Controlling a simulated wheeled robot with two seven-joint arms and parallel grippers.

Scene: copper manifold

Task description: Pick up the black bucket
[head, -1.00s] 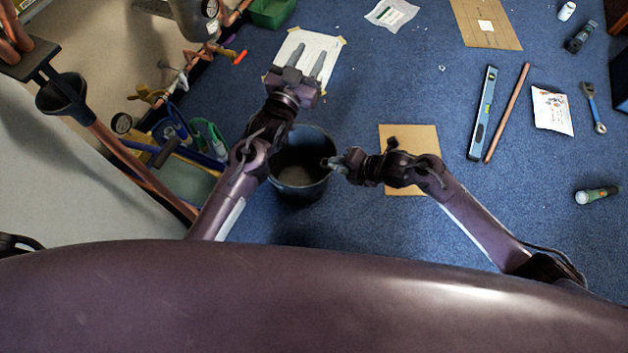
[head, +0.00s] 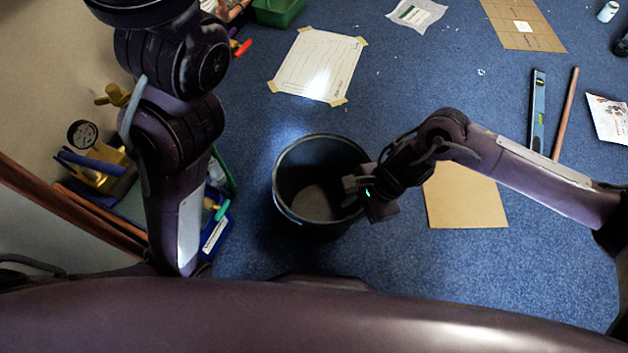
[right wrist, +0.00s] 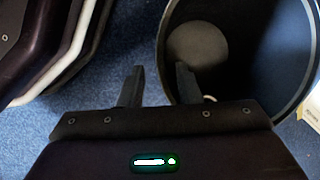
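The black bucket (head: 297,160) stands upright on the blue carpet, open at the top and seemingly empty inside. In the right wrist view, the bucket (right wrist: 166,50) fills the upper right. My right gripper (head: 362,195) is at the bucket's right rim in the head view. In the right wrist view its two fingers (right wrist: 159,84) are apart. One finger overlaps the bucket's opening and the other is outside, with the near rim between them. I cannot tell whether they touch the wall. My left arm rises at the left of the head view; its gripper is out of frame.
A cardboard sheet (head: 465,198) lies right of the bucket under my right arm. A taped paper drawing (head: 316,65) lies beyond it. A level (head: 537,110) and copper pipe (head: 566,112) lie farther right. A blue tool tray (head: 214,236) stands left. Carpet in front is clear.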

